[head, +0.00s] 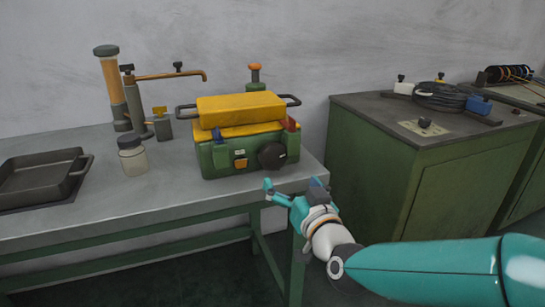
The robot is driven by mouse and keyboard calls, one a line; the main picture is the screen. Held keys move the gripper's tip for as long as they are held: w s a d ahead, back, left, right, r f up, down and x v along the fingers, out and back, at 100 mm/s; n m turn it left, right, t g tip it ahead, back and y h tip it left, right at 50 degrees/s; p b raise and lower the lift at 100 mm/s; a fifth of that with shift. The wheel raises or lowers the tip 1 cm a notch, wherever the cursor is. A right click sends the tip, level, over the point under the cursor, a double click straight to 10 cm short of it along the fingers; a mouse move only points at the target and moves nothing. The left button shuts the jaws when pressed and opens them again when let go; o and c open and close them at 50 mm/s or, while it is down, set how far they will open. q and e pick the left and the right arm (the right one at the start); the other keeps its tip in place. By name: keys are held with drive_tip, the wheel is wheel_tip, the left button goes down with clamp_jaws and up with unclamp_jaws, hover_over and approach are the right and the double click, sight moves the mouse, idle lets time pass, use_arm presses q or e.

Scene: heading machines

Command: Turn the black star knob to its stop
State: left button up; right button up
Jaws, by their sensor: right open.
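A large dark round knob (272,155) sits on the front of a green box with a yellow top (222,158). A smaller black knob (424,123) stands on a pale plate on the green cabinet at right. Both are too small to tell which is star-shaped or how far either is turned. My right gripper (291,187) is open and empty, its fingers spread, at the table's front right corner. It is below and slightly right of the box's knob in the picture, apart from it. My left gripper is out of view.
The grey table (100,210) holds a dark tray (40,178), a jar (132,156), and a pump-like stand with an orange pipe (165,76). The green cabinet (380,165) carries a black cable coil (440,97) and a blue block (479,105). A gap separates table and cabinet.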

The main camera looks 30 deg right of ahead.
sight(275, 161)
drive_tip(key=x, duration=1.1)
drive_tip(key=shift+w+f, duration=0.1)
drive_tip(key=shift+w, duration=0.05)
drive_tip(key=c, duration=1.2)
